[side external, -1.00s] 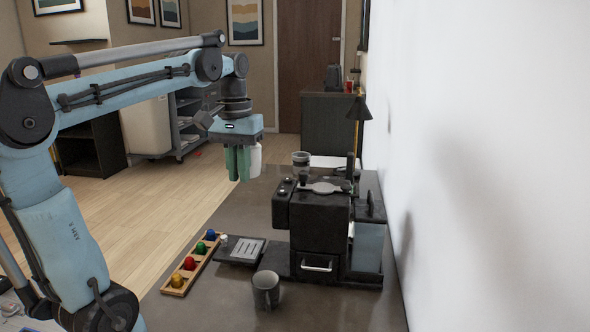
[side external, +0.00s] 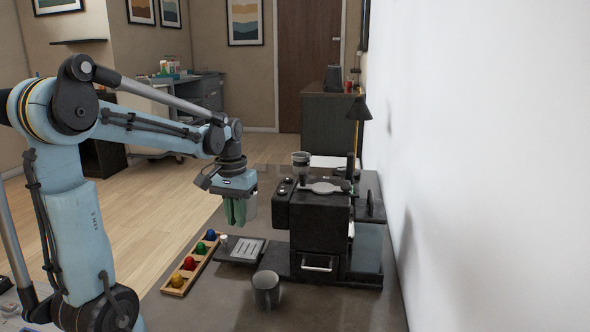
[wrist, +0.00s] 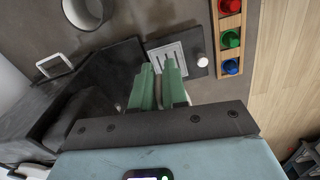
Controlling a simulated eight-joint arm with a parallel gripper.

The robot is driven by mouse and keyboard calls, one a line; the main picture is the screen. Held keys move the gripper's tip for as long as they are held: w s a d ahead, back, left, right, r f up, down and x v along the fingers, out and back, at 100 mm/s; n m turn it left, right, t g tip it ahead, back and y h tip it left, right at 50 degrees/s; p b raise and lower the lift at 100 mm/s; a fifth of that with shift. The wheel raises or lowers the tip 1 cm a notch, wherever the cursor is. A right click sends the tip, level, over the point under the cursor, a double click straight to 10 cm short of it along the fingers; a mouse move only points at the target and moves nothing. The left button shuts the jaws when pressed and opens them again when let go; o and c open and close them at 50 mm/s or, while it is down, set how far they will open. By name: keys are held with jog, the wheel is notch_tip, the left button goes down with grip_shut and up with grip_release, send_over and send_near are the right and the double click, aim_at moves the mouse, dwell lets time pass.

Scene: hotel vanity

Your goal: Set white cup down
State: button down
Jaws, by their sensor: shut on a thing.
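My gripper (side external: 236,213) has green fingers and is shut on the white cup (side external: 251,207). In the side view, a pale strip of the cup shows to the right of the fingers, and the rest is hidden. In the wrist view, the fingers (wrist: 163,86) point toward the drip tray, and only a little of something pale shows beside them. The cup is near the left edge of the dark counter (side external: 225,295), behind the drip tray. I cannot tell exactly how far its base is from the counter.
The black coffee machine (side external: 320,225) stands to the right, with its slotted drip tray (side external: 243,250) at the front left. A wooden rack (side external: 190,268) holds coloured capsules. A grey mug (side external: 266,290) stands in front. A clear container (side external: 300,162) is behind the machine.

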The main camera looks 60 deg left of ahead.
aim_at(241, 261)
jog(key=shift+f, duration=4.6)
jog(key=shift+f, duration=0.15)
jog(key=c, duration=1.1)
grip_release()
jog(key=shift+c, duration=0.2)
